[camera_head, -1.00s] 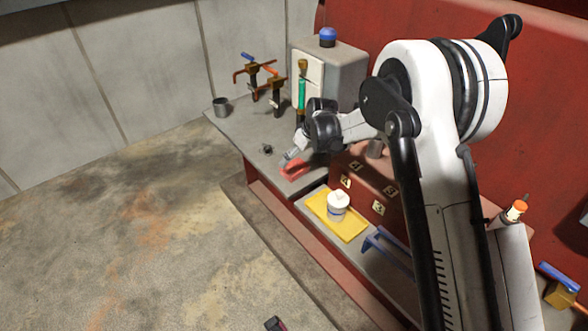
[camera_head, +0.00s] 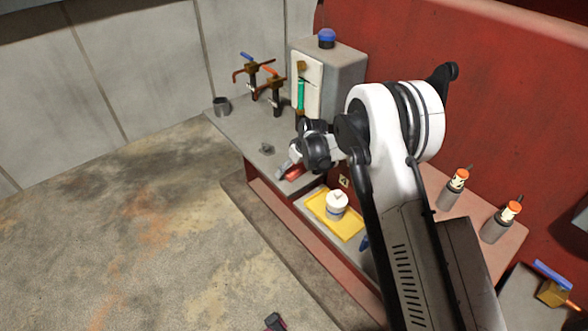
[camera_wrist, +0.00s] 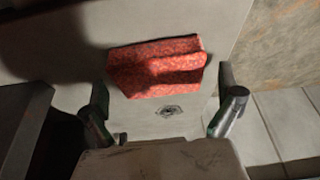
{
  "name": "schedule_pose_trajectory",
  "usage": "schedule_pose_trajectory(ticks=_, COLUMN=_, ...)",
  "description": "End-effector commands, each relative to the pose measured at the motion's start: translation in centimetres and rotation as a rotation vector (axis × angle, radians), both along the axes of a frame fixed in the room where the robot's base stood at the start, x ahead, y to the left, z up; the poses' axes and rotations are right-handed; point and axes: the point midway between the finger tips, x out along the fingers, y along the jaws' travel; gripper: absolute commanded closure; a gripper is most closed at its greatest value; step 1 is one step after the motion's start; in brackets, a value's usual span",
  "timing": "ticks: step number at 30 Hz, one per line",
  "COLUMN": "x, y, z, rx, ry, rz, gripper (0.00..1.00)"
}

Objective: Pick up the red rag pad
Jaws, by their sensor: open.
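The red rag pad (camera_wrist: 157,68) lies flat on the grey bench top (camera_head: 232,124). In the wrist view it is a speckled red patch just ahead of my open gripper (camera_wrist: 167,108), between the lines of the two fingers, with a shadow across it. In the head view a part of the red rag pad (camera_head: 293,174) shows beside my gripper (camera_head: 284,168), near the front edge of the bench. The rest is hidden by my wrist. Nothing is between the fingers, and I cannot tell how high they are above the bench.
A small dark nut-like part (camera_head: 266,149) lies on the bench, and it also shows in the wrist view (camera_wrist: 169,111). A yellow tray (camera_head: 343,226) with a white jar (camera_head: 337,204) sits lower, nearer the camera.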

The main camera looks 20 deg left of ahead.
Motion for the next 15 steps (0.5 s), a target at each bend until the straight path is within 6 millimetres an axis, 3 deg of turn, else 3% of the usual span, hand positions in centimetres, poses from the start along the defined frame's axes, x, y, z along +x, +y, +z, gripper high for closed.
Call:
schedule_pose_trajectory(ticks=7, x=0.02, y=0.03, z=-0.11, rx=0.0, ry=0.0, rz=0.0, gripper=0.0)
schedule_pose_trajectory(ticks=15, x=0.02, y=0.02, z=-0.09, rx=0.0, ry=0.0, rz=0.0, gripper=0.36)
